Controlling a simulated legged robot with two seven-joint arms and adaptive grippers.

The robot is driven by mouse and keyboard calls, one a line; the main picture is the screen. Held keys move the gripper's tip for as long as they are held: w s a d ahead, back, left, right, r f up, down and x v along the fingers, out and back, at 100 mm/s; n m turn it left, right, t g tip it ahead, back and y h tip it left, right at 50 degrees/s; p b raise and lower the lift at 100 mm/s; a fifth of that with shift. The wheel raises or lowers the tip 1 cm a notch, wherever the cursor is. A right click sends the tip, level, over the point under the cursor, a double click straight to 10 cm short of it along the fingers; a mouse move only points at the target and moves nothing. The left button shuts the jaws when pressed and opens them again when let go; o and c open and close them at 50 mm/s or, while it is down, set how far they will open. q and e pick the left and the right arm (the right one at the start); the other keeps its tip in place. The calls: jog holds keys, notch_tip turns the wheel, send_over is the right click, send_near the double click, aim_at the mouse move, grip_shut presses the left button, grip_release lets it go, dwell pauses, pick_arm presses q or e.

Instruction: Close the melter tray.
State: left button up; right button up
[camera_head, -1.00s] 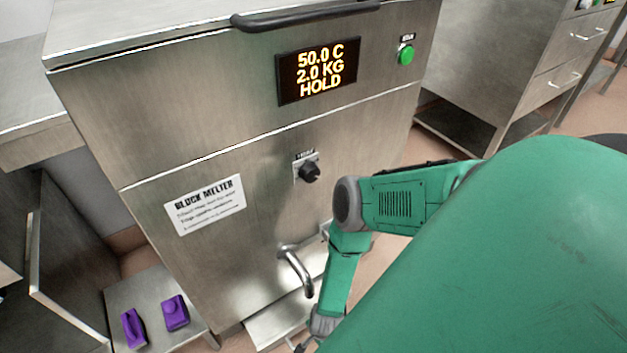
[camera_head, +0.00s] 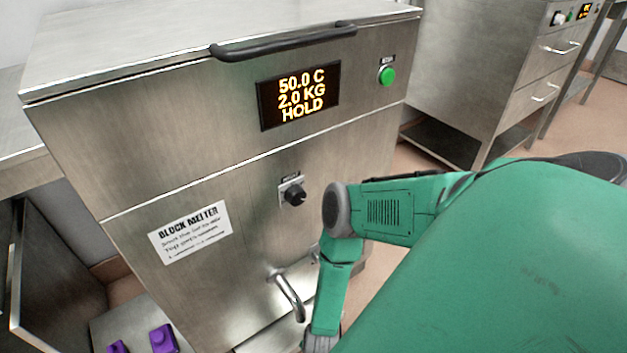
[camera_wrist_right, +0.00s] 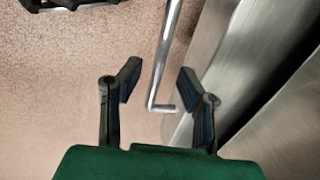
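The block melter (camera_head: 130,120) is a tall steel cabinet filling the left and middle of the head view. The melter tray (camera_head: 268,343) is a pale steel surface under the bent spout (camera_head: 288,296), mostly cut off by the bottom edge. My right arm reaches down beside the melter, and its gripper is outside the head view. In the right wrist view my right gripper (camera_wrist_right: 159,82) is open. A bent steel rod (camera_wrist_right: 160,70), which looks like a handle, lies between its fingers with gaps on both sides. My left gripper is not in view.
The melter carries a lit display (camera_head: 298,97) reading 50.0 C, 2.0 KG, HOLD, a green button (camera_head: 386,75), a black knob (camera_head: 294,194) and a lid handle (camera_head: 285,42). Purple blocks (camera_head: 163,338) lie at lower left. A drawer cabinet (camera_head: 470,70) stands behind right.

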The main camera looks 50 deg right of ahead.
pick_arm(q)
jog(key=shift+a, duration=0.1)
pick_arm(e)
notch_tip(320, 180, up, 9)
jog(key=s, duration=0.1)
jog(key=shift+s+a+r, duration=0.15)
jog(key=shift+s+a, duration=0.1)
jog(key=shift+s, duration=0.1)
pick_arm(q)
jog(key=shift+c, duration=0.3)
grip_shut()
